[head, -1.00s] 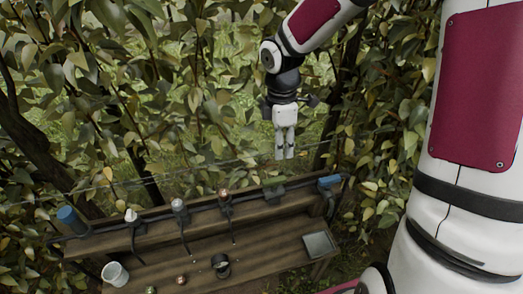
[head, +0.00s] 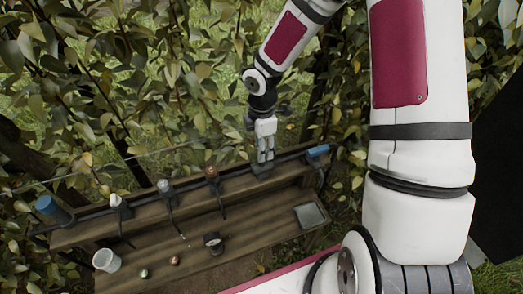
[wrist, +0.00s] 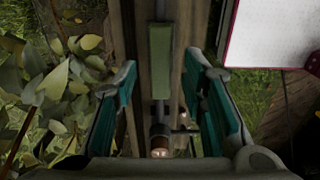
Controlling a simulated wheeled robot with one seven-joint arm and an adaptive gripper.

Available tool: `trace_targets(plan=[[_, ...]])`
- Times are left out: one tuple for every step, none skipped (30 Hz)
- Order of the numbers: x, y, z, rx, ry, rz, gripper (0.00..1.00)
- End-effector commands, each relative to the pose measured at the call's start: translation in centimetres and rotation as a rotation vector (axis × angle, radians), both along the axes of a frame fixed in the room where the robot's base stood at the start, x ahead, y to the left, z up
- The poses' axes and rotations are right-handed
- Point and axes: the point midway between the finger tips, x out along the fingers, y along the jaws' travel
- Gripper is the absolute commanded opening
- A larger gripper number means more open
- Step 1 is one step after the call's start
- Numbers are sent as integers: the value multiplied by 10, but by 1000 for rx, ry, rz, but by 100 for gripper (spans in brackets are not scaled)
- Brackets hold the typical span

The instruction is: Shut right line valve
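A blue valve-like part (head: 319,150) sits at the right end of the dark line along the wooden bench's back rail. I cannot tell whether it is open or shut. A similar blue part (head: 50,209) is at the left end. My gripper (head: 265,158) points down over the line, left of the right blue part and above a dark green block (head: 260,170). In the wrist view its teal-padded fingers (wrist: 166,90) are spread apart with nothing gripped. The green block (wrist: 160,50) and a copper-topped fitting (wrist: 160,147) show along the line between them.
The wooden bench (head: 250,222) holds a white cup (head: 106,260), a round dark gauge (head: 213,242) and a grey tray (head: 310,215). Several capped fittings, one copper (head: 211,172), stand on the line. Leafy branches (head: 100,90) crowd behind.

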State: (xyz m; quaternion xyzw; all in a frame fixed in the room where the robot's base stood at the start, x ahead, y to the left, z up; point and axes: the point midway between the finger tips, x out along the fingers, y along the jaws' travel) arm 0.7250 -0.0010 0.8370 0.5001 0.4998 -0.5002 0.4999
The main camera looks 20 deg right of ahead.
Motion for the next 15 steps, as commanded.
trace_targets(plan=[[0, 1, -7, 0, 2, 2, 38], [0, 1, -9, 0, 1, 3, 38], [0, 1, -12, 0, 1, 3, 38], [0, 0, -14, 0, 1, 2, 38], [0, 0, -15, 0, 1, 1, 38], [0, 0, -16, 0, 1, 1, 38], [0, 0, -17, 0, 1, 0, 38], [0, 0, -18, 0, 1, 0, 38], [0, 0, -18, 0, 1, 0, 38], [0, 0, -18, 0, 0, 0, 38], [0, 0, -18, 0, 0, 0, 38], [0, 0, -18, 0, 0, 0, 38], [0, 0, -18, 0, 0, 0, 38], [0, 0, -18, 0, 0, 0, 38], [0, 0, -18, 0, 0, 0, 38]])
